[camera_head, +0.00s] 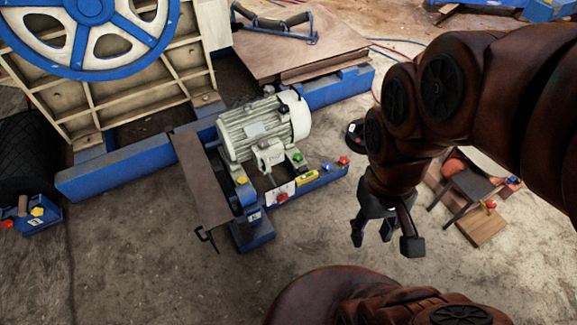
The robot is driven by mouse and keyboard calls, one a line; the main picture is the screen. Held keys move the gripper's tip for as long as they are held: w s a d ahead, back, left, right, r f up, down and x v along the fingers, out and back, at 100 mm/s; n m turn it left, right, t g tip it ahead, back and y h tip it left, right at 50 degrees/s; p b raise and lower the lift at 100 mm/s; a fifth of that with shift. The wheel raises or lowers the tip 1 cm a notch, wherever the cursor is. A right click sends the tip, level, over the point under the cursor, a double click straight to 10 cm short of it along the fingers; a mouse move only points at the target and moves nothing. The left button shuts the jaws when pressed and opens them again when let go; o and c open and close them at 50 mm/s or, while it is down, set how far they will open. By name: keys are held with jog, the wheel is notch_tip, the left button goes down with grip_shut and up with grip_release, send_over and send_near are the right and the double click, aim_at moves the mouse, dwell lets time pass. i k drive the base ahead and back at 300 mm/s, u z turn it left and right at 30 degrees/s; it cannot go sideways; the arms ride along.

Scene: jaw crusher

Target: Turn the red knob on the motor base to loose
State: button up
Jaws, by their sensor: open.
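The grey-green motor (263,125) sits on a blue motor base (318,183) in the middle of the view. One red knob (282,197) is low on the front side of the base, beside a white label. Another red knob (344,161) is on top at the base's right end, next to a small blue one. I cannot tell from this view whether either knob is tight or loose. My gripper (385,239) hangs open and empty, fingers down, to the right of the base and apart from both knobs.
A brown plate (201,180) and a blue post with a yellow knob (241,181) stand left of the motor. A black stool (470,184) and a wooden board (481,228) are at right. The concrete floor in front of the base is clear.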

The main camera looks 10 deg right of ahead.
aim_at(344, 160)
jog(key=z, duration=0.1)
jog(key=i, duration=1)
jog(key=z, duration=0.15)
jog(key=k, duration=1.25)
jog(key=z, duration=0.05)
jog(key=i, duration=0.4)
jog(key=z, duration=0.65)
jog(key=i, duration=0.7)
jog(key=z, duration=0.05)
